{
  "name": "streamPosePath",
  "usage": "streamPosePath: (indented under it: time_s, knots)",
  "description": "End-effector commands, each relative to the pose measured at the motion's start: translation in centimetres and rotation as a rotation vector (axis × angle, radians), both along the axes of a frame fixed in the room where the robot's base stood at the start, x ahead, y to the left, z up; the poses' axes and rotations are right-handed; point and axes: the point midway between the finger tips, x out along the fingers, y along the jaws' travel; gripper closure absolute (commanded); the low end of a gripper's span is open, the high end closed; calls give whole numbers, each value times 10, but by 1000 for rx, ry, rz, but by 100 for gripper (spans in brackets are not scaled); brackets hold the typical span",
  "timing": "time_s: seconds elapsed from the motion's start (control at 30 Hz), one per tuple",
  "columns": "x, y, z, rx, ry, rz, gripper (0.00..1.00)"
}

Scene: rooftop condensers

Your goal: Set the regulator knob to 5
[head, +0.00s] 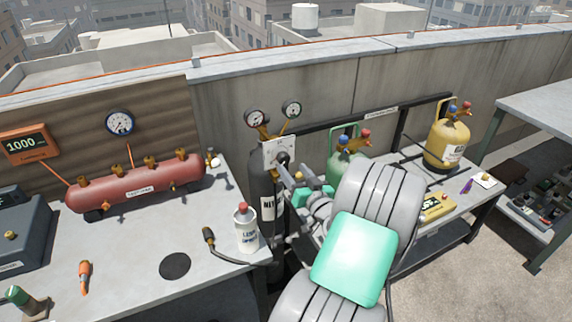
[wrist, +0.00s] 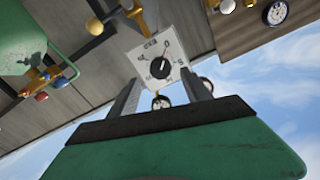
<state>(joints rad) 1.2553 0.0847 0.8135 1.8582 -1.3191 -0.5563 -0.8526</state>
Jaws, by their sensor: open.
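The regulator's white dial plate (head: 273,152) is at the top of the black cylinder (head: 264,185). In the wrist view the plate (wrist: 145,57) appears rotated, with its round black knob (wrist: 160,67) in the middle. A thin red pointer line runs from the knob toward the mark that looks like 0. The other numbers are small and hard to read. My gripper (head: 290,178) is close in front of the plate. In the wrist view its two fingers (wrist: 161,92) are apart, with the knob showing beyond and between them. I cannot tell whether they touch it.
Two gauges (head: 255,118) (head: 291,109) stand above the plate. A white bottle with a red cap (head: 246,230) and a torch (head: 209,238) are on the left table. A green cylinder (head: 345,166) is behind my arm, and a yellow cylinder (head: 447,145) stands farther right.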

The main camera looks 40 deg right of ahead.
Motion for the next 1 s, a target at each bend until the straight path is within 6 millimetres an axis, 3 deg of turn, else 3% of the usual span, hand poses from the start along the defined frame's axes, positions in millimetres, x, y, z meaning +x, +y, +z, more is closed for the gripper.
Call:
streamPosePath:
  time_s: [0.23,0.57,1.0]
  knots:
    - [44,-11,3,0,2,6,43]
    - [53,-14,1,1,2,3,43]
    - [52,-14,0,1,2,4,78]
